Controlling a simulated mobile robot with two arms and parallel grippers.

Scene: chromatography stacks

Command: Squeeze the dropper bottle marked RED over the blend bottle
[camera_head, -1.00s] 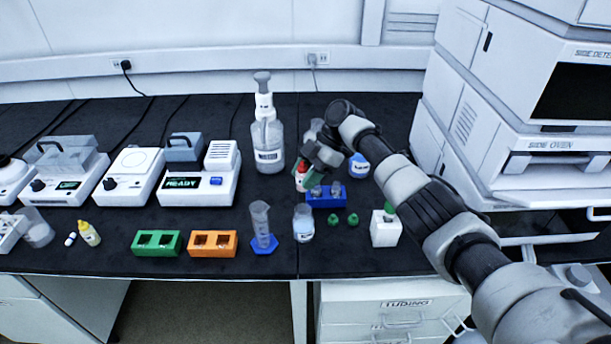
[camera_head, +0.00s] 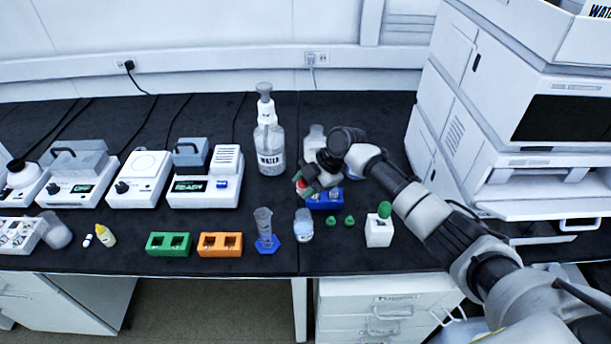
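A small bottle with a red top (camera_head: 302,187) stands behind the left end of the blue rack; I take it for the RED dropper bottle, but its marking cannot be read. My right gripper (camera_head: 307,183) is right at it, pointing down and left. The fingers cover much of the bottle, and I cannot tell whether they are shut on it. A small clear bottle with pale liquid (camera_head: 303,226) stands in front of the blue rack (camera_head: 326,202); it may be the blend bottle, but no label is readable. My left gripper is not in view.
A tall WATER bottle (camera_head: 269,145) stands behind left. A graduated cylinder (camera_head: 264,226), green caps (camera_head: 334,221) and a white box with a green top (camera_head: 379,230) stand near the front. Green (camera_head: 168,244) and orange (camera_head: 220,244) racks lie left. White instrument stacks (camera_head: 500,120) rise at right.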

